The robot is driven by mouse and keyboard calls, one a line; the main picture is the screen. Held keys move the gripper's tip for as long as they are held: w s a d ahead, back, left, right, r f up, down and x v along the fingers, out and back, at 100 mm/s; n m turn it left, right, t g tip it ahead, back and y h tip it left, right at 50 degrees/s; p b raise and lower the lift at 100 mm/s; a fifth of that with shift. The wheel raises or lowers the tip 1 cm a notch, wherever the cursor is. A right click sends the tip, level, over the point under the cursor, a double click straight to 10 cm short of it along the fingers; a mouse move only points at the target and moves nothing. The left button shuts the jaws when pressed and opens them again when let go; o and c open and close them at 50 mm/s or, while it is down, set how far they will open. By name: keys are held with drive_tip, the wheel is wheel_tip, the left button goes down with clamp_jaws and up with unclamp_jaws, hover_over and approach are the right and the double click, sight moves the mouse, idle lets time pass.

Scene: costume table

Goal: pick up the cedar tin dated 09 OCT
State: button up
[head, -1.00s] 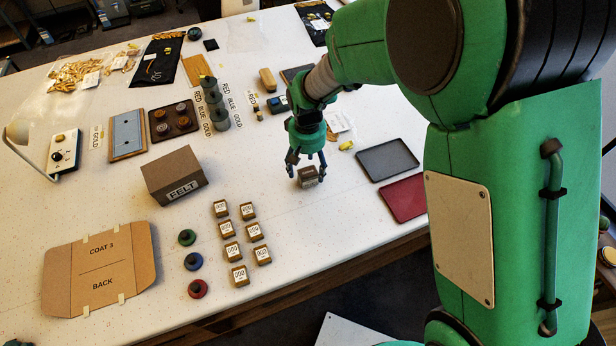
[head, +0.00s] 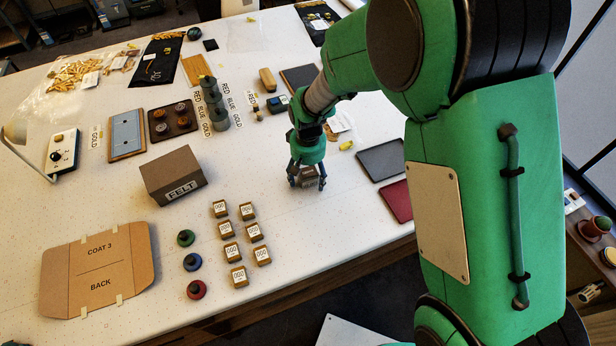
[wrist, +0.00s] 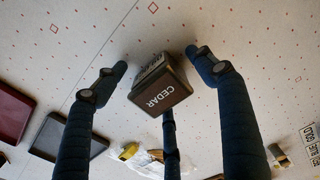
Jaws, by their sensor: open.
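The cedar tin (wrist: 160,88) is a small dark brown box with "CEDAR" in white letters on one face. A pale label shows on an adjoining face, but its date is too small to read. In the head view the tin (head: 309,174) stands on the white table, partly hidden by my gripper (head: 308,178). My gripper is open around the tin, its fingers reaching down on either side. In the wrist view my gripper (wrist: 160,70) has its blue fingers spread, with the tin between them and gaps visible at the left and right fingertips.
A grey tray (head: 383,160) and a red tray (head: 398,200) lie to the right of the tin. A cardboard FELT box (head: 173,177) and several small labelled blocks (head: 233,252) are to the left. The table right around the tin is clear.

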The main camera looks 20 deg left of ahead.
sight(308, 173)
idle(0.3)
drive_tip(key=c, duration=1.4)
drive_tip(key=shift+c, duration=0.2)
drive_tip(key=shift+r, duration=0.1)
drive_tip(key=shift+r, duration=0.4)
wheel_tip(308, 173, up, 3)
drive_tip(key=shift+f+p, duration=0.1)
drive_tip(key=shift+p, duration=0.25)
drive_tip(key=s+d, duration=0.3)
drive_tip(key=s, duration=0.1)
drive_tip(key=s+d+r, duration=0.1)
drive_tip(key=s+d, duration=0.3)
drive_tip(key=s+d+p, duration=0.1)
drive_tip(key=s+d, duration=0.2)
drive_tip(key=s, duration=0.1)
drive_tip(key=shift+s+d+r, duration=0.15)
